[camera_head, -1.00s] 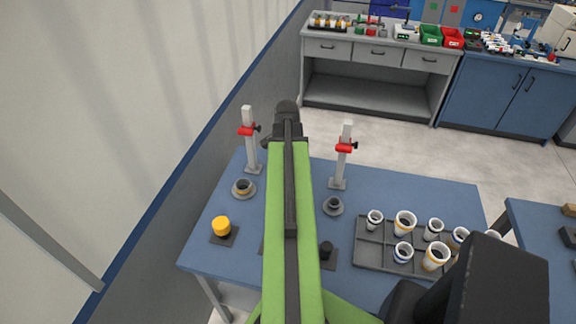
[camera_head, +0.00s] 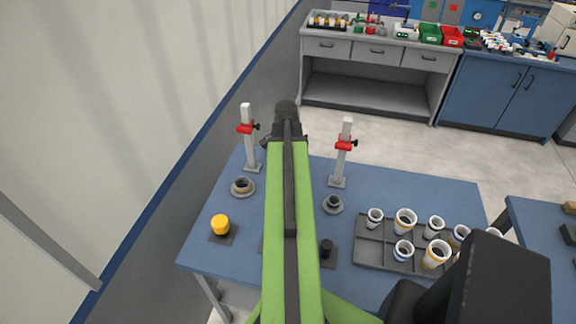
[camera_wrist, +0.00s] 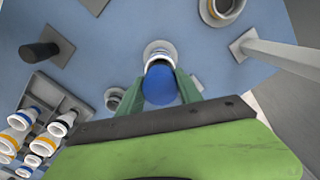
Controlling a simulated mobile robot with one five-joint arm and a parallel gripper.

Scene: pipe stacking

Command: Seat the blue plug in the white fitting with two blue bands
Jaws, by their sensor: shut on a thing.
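In the wrist view my gripper (camera_wrist: 163,90) is shut on the blue plug (camera_wrist: 159,86), with a green finger on each side. Directly beyond the plug is a white fitting (camera_wrist: 159,56) on a round pale base (camera_wrist: 149,47). The plug covers much of this fitting, so I cannot count its bands or tell whether the plug touches or enters it. In the head view my arm hides the gripper, the plug and this fitting.
A dark tray (camera_head: 371,260) holds several banded white fittings (camera_head: 405,222). A yellow plug (camera_head: 220,224) and a black plug (camera_head: 326,248) stand on dark pads. Two posts (camera_head: 250,140) (camera_head: 342,160) with red clamps rise behind round bases (camera_head: 243,187) (camera_head: 333,204).

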